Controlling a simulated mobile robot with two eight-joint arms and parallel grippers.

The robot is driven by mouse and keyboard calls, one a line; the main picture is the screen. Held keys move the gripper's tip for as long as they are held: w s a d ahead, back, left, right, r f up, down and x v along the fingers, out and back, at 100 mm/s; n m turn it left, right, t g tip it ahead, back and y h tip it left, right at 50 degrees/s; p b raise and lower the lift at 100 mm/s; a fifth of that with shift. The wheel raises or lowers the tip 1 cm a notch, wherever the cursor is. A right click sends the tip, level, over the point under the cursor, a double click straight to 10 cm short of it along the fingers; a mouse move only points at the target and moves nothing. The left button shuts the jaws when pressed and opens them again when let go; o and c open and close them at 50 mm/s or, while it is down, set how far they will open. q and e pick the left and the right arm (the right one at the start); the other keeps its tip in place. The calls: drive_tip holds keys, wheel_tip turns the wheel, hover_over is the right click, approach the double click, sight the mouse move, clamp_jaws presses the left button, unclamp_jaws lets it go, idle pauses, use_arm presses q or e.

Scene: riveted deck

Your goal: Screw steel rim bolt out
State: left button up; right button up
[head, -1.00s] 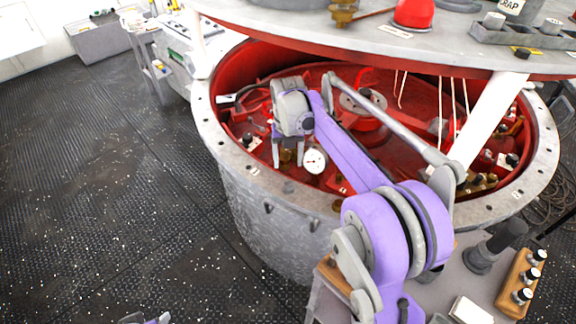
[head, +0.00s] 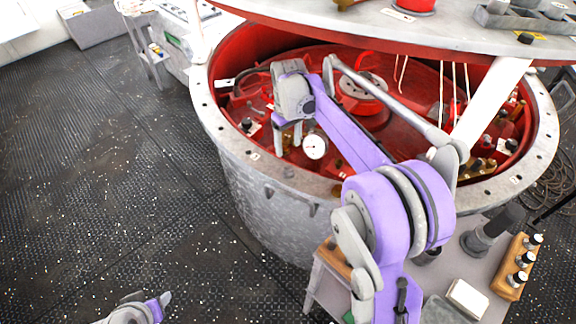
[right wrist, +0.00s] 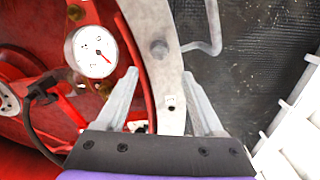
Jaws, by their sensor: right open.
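The steel rim bolt (right wrist: 158,48) is a grey round head standing on the drum's flat grey rim (right wrist: 165,85) in the right wrist view. In the head view, the bolt (head: 289,172) shows on the near part of the rim. My right gripper (head: 287,148) is open above the near rim, its fingers pointing down. In the right wrist view, the right gripper (right wrist: 159,76) has its fingers apart with nothing held, and the bolt appears beyond the tips. Part of my left gripper (head: 160,304) shows at the bottom left; its jaw opening is unclear.
A white dial gauge (head: 315,146) is close beside my right gripper, inside the red drum. A large raised lid (head: 450,35) hangs over the drum. A bench (head: 455,275) with a wooden knob block (head: 515,268) stands at the right. The dark floor at left is clear.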

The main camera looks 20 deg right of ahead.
sight(288, 170)
wheel_tip(288, 170, down, 11)
drive_tip(key=m, duration=0.6)
drive_tip(key=shift+r, duration=0.1)
clamp_jaws()
idle(0.4)
